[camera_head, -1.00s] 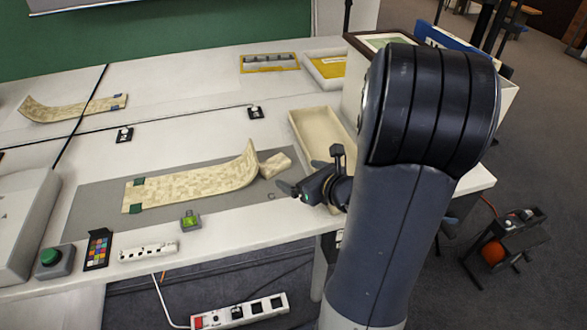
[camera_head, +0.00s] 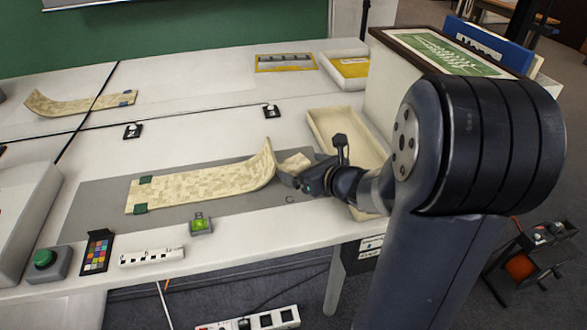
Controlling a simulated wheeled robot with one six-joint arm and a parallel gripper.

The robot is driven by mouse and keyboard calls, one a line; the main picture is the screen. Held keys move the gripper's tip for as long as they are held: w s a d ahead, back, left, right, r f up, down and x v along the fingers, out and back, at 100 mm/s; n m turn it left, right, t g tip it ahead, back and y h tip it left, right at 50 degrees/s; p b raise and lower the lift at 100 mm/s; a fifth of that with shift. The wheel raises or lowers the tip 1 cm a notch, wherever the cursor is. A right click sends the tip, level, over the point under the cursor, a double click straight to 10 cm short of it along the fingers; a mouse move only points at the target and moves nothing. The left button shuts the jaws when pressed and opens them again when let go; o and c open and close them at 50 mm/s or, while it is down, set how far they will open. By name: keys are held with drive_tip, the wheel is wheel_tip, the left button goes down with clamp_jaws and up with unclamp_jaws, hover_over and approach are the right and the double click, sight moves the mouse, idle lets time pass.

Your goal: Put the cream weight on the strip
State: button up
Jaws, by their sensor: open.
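The cream strip (camera_head: 190,190) lies on a grey mat, its left end flat between two green tabs and its right end curled upward. The cream weight (camera_head: 293,162), a small pale block, sits just right of the curled end. My gripper (camera_head: 290,176) is open, low at the near right side of the weight. The gripper partly covers the weight, and I cannot tell whether a finger touches it or whether it lies between the fingers.
A cream tray (camera_head: 315,121) stands behind my gripper. A green-lit device (camera_head: 200,223), a white strip of sockets (camera_head: 151,258) and a colour card (camera_head: 97,252) lie along the front edge. Another curled strip (camera_head: 75,105) lies at the back left. A large box stands at the right.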

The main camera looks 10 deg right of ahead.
sight(294, 164)
drive_tip(key=b+x, duration=0.1)
drive_tip(key=x, duration=0.4)
drive_tip(key=shift+a, duration=0.15)
drive_tip(key=shift+c, duration=0.4)
drive_tip(key=c, duration=1.1)
drive_tip(key=shift+o, duration=0.2)
drive_tip(key=shift+r+p, duration=0.4)
